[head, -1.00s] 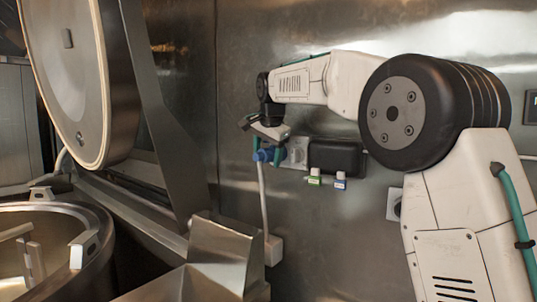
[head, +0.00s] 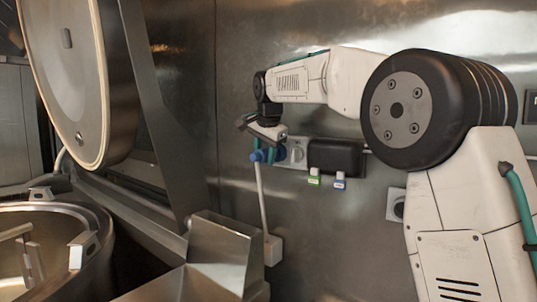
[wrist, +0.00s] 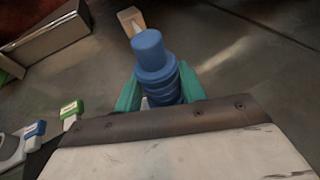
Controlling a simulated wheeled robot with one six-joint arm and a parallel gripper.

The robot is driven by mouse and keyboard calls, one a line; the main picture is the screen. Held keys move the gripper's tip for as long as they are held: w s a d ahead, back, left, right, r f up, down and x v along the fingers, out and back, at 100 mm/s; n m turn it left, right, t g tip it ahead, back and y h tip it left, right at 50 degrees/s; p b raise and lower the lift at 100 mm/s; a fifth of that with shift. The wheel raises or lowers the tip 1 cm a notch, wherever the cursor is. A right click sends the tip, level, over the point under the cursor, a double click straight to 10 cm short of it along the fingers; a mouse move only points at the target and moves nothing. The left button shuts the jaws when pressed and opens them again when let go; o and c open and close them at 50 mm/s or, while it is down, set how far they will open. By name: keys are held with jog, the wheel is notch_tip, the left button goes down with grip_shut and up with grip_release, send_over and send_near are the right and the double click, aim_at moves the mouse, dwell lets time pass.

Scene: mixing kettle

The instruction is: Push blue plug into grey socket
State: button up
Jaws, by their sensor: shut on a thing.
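The blue plug (head: 258,156) hangs in the air in front of the steel wall, with a pale cable running down from it. It also shows large in the wrist view (wrist: 151,52). My gripper (head: 266,152) has its teal fingers closed on both sides of the plug. In the wrist view, my gripper (wrist: 160,90) hides the plug's lower part. A grey socket plate (head: 297,153) with a round face is on the wall just right of the plug. Another grey plate (head: 394,204) with a dark round opening is lower right, partly behind my arm. Plug and sockets look apart.
A black box (head: 337,157) sits right of the near plate, with green (head: 314,177) and blue (head: 339,180) tags below. The cable ends at a pale wall box (head: 273,250). The kettle (head: 95,225), its raised lid (head: 70,75) and steel housing (head: 222,255) stand left.

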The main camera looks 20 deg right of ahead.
aim_at(253, 155)
jog(key=shift+s+a, duration=0.75)
jog(key=shift+a, duration=0.3)
jog(key=shift+s+a, duration=0.75)
jog(key=shift+a, duration=0.3)
